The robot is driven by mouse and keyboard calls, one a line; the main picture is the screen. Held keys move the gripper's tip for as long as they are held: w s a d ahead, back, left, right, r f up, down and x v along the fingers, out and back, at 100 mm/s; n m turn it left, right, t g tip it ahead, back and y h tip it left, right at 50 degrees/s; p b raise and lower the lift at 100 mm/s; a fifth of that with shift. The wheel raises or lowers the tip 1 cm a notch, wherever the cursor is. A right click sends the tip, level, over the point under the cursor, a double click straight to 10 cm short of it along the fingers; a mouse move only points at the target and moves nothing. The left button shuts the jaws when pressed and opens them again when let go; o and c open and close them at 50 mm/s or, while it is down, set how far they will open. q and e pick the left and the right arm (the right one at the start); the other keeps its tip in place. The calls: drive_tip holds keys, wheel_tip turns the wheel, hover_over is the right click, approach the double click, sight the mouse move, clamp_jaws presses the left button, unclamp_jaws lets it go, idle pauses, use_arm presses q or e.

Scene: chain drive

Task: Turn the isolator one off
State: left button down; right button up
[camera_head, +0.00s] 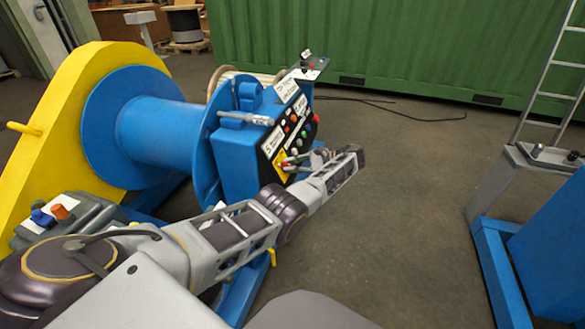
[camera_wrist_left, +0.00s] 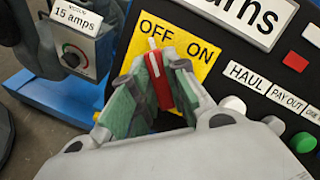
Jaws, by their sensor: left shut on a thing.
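The isolator is a red handle (camera_wrist_left: 158,80) with a white mark at its tip, on a yellow plate (camera_wrist_left: 182,40) lettered OFF and ON. The mark points up between the two words, closer to OFF. My left gripper (camera_wrist_left: 155,88) is shut on the red handle, one green-padded finger on each side. In the head view my left gripper (camera_head: 291,163) reaches the yellow plate (camera_head: 279,166) on the low front of the blue control box (camera_head: 240,160); the fingers partly hide the handle there. My right gripper is not in view.
A dial box marked 15 amps (camera_wrist_left: 75,45) is at left. A blue drum (camera_head: 150,130) stands beside the box; open floor (camera_head: 400,200) lies right.

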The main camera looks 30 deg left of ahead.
use_arm(q)
drive_tip(key=shift+n, duration=0.5)
drive_tip(key=c, duration=1.4)
unclamp_jaws()
drive_tip(key=shift+w+d+r, duration=0.1)
drive_tip(key=shift+d+r, duration=0.05)
drive_tip(key=shift+r, duration=0.1)
drive_tip(key=shift+r, duration=4.75)
